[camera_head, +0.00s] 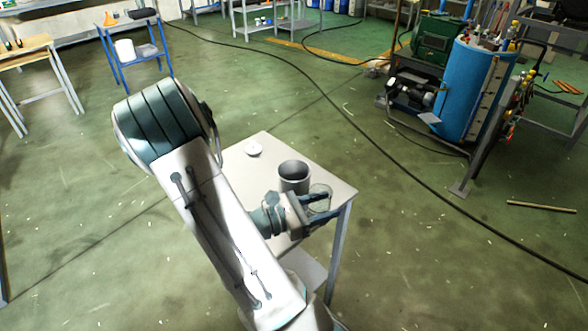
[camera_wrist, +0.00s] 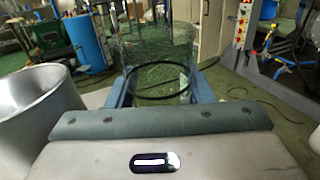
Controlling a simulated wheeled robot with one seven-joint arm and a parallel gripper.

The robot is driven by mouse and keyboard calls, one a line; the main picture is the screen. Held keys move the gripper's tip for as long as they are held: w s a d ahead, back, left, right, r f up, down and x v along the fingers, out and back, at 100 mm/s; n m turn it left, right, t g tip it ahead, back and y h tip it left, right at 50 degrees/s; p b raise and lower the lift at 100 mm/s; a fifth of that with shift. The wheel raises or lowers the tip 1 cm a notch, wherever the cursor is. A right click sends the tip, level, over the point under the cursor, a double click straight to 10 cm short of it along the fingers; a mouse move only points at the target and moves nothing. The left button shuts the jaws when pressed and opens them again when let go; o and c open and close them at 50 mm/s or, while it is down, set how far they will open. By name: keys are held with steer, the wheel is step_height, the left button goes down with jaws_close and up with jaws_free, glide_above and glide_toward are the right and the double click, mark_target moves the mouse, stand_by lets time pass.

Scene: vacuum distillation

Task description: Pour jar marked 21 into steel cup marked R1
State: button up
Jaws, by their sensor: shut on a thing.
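My gripper (camera_head: 318,204) is shut on a clear glass jar (camera_head: 320,190), above the right part of a small light table (camera_head: 325,178). The jar also shows between the fingers in the wrist view (camera_wrist: 160,62); it looks transparent, and I cannot read a mark on it or tell its contents. A grey steel cup (camera_head: 293,172) stands on the table just left of the jar. The cup also shows at the left edge of the wrist view (camera_wrist: 38,110), with its open rim up. No mark on the cup is readable. The jar is beside the cup, not over it.
A blue cylindrical tank (camera_head: 468,88) with hoses and a frame stands at the right. A black cable (camera_head: 345,108) crosses the green floor. The floor around the table is mostly clear.

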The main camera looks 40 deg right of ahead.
step_height(320, 180, up, 8)
steer(key=p, duration=0.6)
steer(key=shift+p, duration=0.3)
